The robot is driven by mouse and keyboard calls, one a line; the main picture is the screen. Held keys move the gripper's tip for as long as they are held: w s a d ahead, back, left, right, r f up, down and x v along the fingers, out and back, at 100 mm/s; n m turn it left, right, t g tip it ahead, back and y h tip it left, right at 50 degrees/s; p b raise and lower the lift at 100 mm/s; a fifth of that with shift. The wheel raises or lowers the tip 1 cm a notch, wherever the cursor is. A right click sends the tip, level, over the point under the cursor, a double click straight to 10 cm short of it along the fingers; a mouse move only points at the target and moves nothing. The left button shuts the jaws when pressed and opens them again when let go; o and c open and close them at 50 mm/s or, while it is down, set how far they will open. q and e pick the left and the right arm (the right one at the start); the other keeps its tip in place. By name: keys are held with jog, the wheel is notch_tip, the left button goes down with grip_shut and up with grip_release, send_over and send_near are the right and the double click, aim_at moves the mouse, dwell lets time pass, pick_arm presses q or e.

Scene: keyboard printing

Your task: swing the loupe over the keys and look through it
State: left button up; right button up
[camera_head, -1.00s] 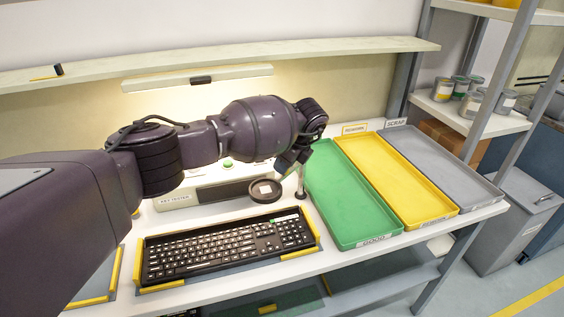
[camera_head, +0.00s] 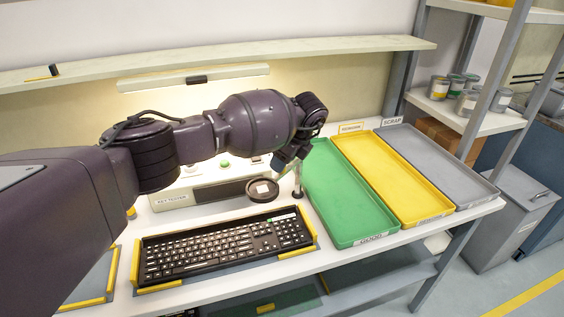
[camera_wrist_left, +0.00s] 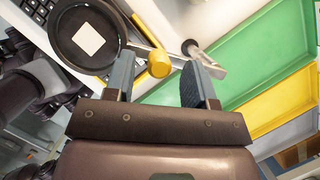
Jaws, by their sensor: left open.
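The loupe is a dark round ring (camera_head: 262,190) on a short post (camera_head: 298,184). It sits just behind the black keyboard (camera_head: 215,248), near its right end, not over most of the keys. In the left wrist view the loupe ring (camera_wrist_left: 85,38) carries a pale square at its middle, and a yellow knob (camera_wrist_left: 159,63) is on its arm. My left gripper (camera_head: 285,164) is above the loupe, beside the post. In the left wrist view its open fingers (camera_wrist_left: 158,84) stand on either side of the knob, with gaps showing. My right gripper is not in view.
A key tester box (camera_head: 208,190) stands behind the keyboard, partly hidden by my left arm. Green (camera_head: 350,200), yellow (camera_head: 400,185) and grey (camera_head: 440,165) trays lie to the right. A shelf (camera_head: 330,50) and lamp bar (camera_head: 195,78) run along the back.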

pick_arm(q)
jog(key=v, duration=0.9)
jog(key=shift+r, duration=0.2)
jog(key=shift+s+d, duration=0.1)
